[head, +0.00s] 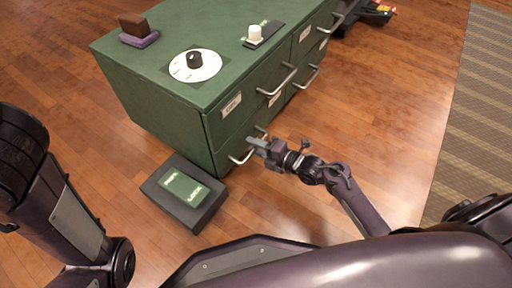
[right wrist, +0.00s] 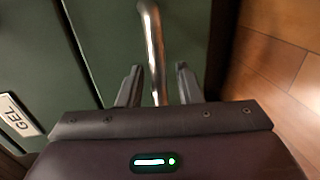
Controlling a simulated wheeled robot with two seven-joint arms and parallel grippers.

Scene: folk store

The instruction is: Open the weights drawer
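The green drawer cabinet (head: 150,95) stands on the wood floor, with several labelled drawers and metal bar handles on its front. I cannot read which drawer is marked weights. My right gripper (head: 257,144) is at the handle (head: 238,160) of the low drawer at the near end. In the right wrist view, that handle (right wrist: 152,35) runs between the two open fingers of the gripper (right wrist: 157,80), with a gap on each side. A white label reading GEL (right wrist: 17,116) shows at the left there. The drawers in view look shut. My left gripper is out of view.
A dark box with a green label (head: 183,187) sits on the floor beside the cabinet. A dial (head: 194,64), a white knob piece (head: 255,34) and a brown block (head: 135,26) are on the cabinet top. A striped mat (head: 480,110) lies at right; the floor between is clear.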

